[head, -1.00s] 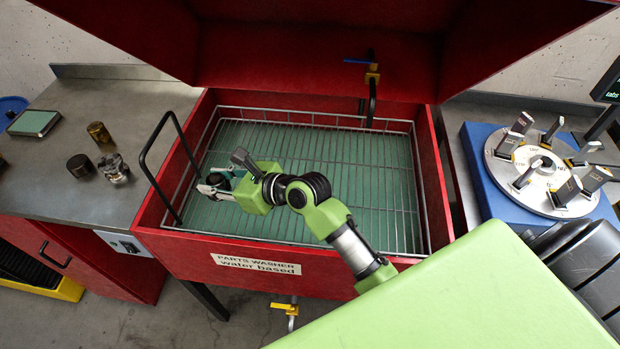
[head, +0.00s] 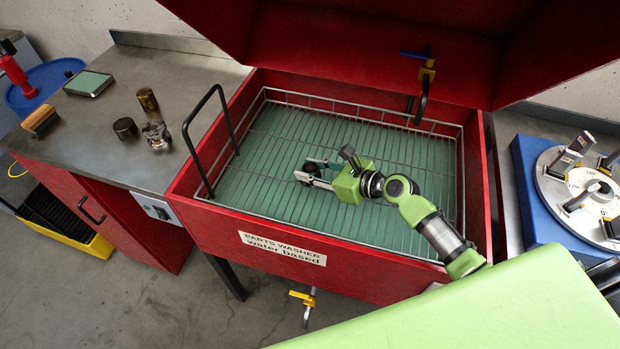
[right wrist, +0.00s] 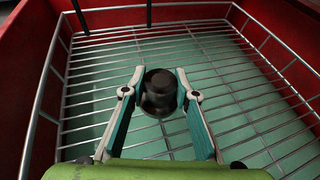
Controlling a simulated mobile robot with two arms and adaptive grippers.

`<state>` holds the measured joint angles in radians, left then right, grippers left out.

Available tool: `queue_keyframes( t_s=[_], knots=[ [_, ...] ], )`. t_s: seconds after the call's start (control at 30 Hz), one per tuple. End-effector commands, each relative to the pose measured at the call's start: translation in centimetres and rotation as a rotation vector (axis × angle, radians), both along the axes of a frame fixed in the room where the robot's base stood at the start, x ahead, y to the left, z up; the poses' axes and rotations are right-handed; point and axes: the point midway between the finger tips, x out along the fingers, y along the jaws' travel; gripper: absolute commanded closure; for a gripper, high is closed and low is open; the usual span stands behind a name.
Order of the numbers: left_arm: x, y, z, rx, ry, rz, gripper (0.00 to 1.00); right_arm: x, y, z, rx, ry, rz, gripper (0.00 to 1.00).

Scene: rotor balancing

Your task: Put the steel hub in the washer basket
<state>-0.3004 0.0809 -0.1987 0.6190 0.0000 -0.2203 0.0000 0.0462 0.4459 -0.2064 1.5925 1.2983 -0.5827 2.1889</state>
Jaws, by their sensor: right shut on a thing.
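My right gripper (head: 312,176) is inside the red parts washer, over the left-middle of the wire basket (head: 240,139). It is shut on a dark round part, which I take for the steel hub (head: 311,169). In the right wrist view the hub (right wrist: 158,92) sits between the two fingertips (right wrist: 159,84), with a narrower knob at its near end. The basket's wire grid (right wrist: 100,62) spreads beneath and beyond it. I cannot tell whether the hub touches the wires. My left gripper is not in view.
The bench at left holds a brass cylinder (head: 147,99), a dark cylinder (head: 125,128) and a shiny metal part (head: 156,135). Most of the basket is bare.

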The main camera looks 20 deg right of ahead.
Motion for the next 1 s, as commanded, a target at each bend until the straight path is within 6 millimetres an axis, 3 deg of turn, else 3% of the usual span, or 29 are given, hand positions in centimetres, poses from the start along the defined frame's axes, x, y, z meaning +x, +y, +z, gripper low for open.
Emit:
queue_keyframes(
  t_s=[0.1,0.2,0.57,0.6,0.63,1.0],
  knots=[
    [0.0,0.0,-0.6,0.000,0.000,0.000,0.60,0.0,0.0,-2.1,0.001,0.001,-0.002,1.00],
    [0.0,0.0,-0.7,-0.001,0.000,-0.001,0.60,0.1,0.1,-2.8,0.002,-0.001,-0.001,1.00],
    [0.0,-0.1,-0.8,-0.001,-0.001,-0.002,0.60,0.0,0.1,-3.1,0.001,-0.002,0.000,1.00],
    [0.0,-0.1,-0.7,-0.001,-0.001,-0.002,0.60,0.0,0.1,-3.2,0.000,0.001,0.001,0.62],
    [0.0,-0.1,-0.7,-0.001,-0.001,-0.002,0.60,0.0,0.1,-3.2,0.000,0.001,0.001,0.56],
    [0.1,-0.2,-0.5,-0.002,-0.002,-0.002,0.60,0.0,0.1,-2.9,0.000,0.001,0.001,0.56]
  ],
)
